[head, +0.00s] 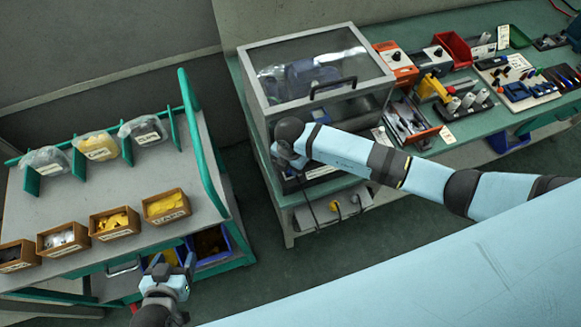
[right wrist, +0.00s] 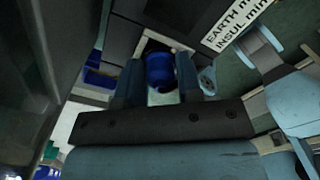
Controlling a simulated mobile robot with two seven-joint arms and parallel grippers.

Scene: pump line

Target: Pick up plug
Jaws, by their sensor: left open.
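My right gripper (right wrist: 160,80) has a finger on each side of a blue rounded piece (right wrist: 160,69), which looks like the plug. The fingers are apart and very close to the piece; I cannot tell whether they press on it. My left gripper (head: 168,264) is open and empty, at the lower left beside the trolley.
The grey test box (head: 316,107) with a clear lid stands on the green bench. Below it, a socket strip (head: 333,209) carries yellow pieces and cables. The trolley (head: 118,175) holds several bins. Floor between trolley and bench is clear.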

